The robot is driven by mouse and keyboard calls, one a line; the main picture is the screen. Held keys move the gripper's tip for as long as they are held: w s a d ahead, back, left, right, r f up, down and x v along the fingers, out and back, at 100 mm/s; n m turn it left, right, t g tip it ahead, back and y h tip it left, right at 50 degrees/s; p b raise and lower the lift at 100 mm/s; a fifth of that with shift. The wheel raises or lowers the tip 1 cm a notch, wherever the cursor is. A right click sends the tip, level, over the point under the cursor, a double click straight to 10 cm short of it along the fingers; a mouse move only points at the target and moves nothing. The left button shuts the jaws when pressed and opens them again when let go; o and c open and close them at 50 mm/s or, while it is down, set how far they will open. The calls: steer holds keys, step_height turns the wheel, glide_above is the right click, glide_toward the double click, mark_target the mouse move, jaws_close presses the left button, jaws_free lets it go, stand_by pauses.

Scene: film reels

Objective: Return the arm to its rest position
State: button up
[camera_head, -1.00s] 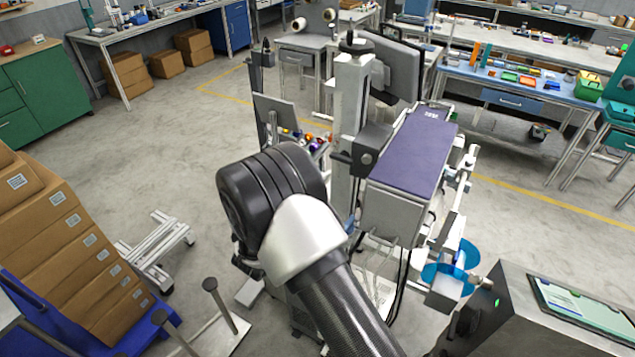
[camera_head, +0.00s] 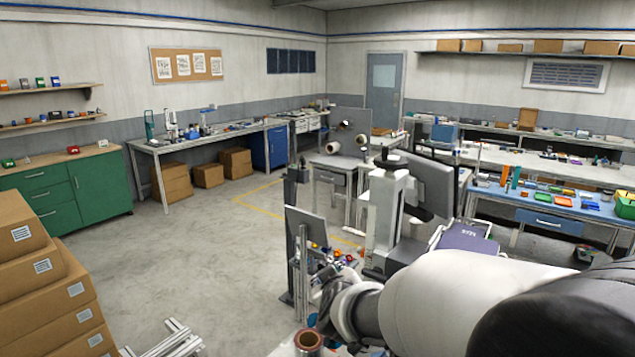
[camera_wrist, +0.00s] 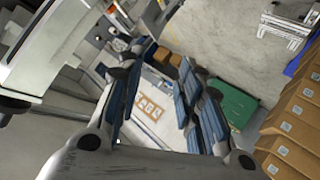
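My arm reaches in from the lower right of the head view, with its white and black links in front of the machine. Its far end is by the lower middle, where the gripper is hard to make out among the machine's parts. In the wrist view my gripper (camera_wrist: 156,72) has its two blue-padded fingers spread apart. No held object shows between them, only the distant room. The grey machine (camera_head: 386,215) with its purple-topped part (camera_head: 468,240) stands close behind the arm.
A copper-coloured roll (camera_head: 309,341) shows at the bottom edge. Stacked cartons (camera_head: 50,290) stand at left, with a green cabinet (camera_head: 98,190) behind. A blue-topped bench (camera_head: 545,205) is at right. Open floor (camera_head: 215,245) lies left of the machine.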

steer(key=s+d+f+m+g+b, duration=0.2)
steer(key=s+d, duration=0.1)
steer(key=s, duration=0.8)
steer(key=s+d+f+m+g+b, duration=0.2)
steer(key=s+d+g, duration=0.1)
steer(key=s, duration=0.9)
steer(key=s+d+f+m+g+b, duration=0.2)
steer(key=s+d, duration=0.3)
steer(key=s, duration=0.7)
steer(key=shift+f+m+g+h, duration=0.3)
steer(key=shift+f+g, duration=0.1)
steer(key=shift+f, duration=0.2)
